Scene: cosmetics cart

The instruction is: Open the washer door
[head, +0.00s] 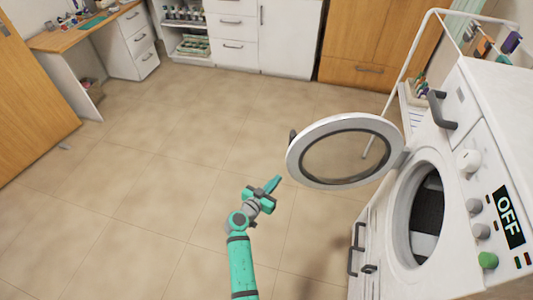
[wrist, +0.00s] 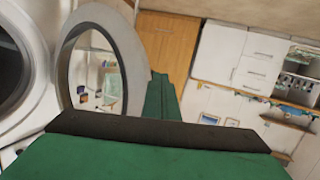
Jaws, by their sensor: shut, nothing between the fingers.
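The washer (head: 385,235) stands at the right in the head view, white with an OFF display. Its round door (head: 300,163) has a white ring and a glass middle and stands swung well out from the drum opening (head: 428,215). Dark and light cloth shows inside the drum. In the wrist view the door (wrist: 132,62) is on the left, with the drum opening at the far left edge. My gripper (head: 272,185) is shut and empty, just left of and below the door's free edge. I see a gap between them in the head view. The wrist view also shows my gripper (wrist: 162,95).
A white cart (head: 398,62) with several bottles stands behind the washer. Dark handles (head: 355,240) stick out at the washer's lower front. Drawers and cabinets line the back wall, and a wooden-topped desk (head: 75,38) is at far left.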

